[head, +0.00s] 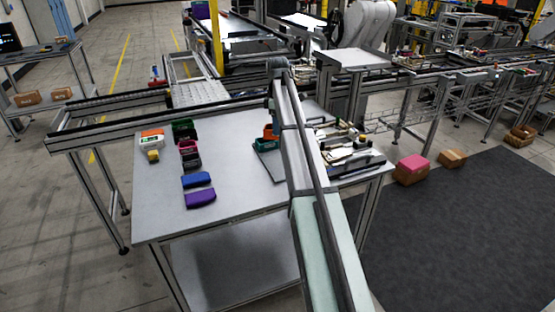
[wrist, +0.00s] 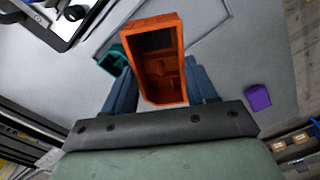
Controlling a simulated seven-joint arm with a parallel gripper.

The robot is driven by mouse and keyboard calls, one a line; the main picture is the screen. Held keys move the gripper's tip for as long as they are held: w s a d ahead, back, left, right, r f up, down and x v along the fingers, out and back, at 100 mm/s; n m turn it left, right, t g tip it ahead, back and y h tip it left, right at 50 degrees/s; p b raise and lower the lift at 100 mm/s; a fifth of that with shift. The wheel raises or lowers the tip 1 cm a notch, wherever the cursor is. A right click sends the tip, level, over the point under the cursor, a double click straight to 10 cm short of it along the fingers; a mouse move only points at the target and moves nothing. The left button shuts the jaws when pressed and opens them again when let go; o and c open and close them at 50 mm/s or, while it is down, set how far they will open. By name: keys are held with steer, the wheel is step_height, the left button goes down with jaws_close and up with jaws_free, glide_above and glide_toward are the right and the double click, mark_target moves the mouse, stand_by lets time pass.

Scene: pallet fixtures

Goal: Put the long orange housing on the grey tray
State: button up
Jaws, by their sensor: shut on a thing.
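The orange housing (wrist: 182,50) is a long, open-topped box with inner ribs. In the wrist view it sits between the two blue fingers of my gripper (wrist: 163,72), which is shut on it. In the head view a small part of the orange housing (head: 268,131) shows left of my arm. The grey tray (head: 270,167) lies flat on the table, mostly hidden behind my arm. Its edge also shows in the wrist view, beyond the housing. I cannot tell whether the housing touches the tray.
A teal part (wrist: 117,60) is close left of the held housing. A purple part (head: 201,198), a blue part (head: 197,180) and dark bins (head: 185,130) stand on the left of the table. Tools (head: 345,150) crowd the right. The table's front middle is clear.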

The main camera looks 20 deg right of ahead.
steer(key=m, duration=1.1)
steer(key=shift+w, duration=0.1)
steer(key=m, duration=0.4)
steer(key=shift+d, duration=0.1)
steer(key=m, duration=1.1)
steer(key=shift+w, duration=0.1)
steer(key=m, duration=0.3)
steer(key=shift+m, duration=0.4)
glide_above(278, 158)
steer(key=shift+f, duration=5)
steer(key=shift+f, duration=0.2)
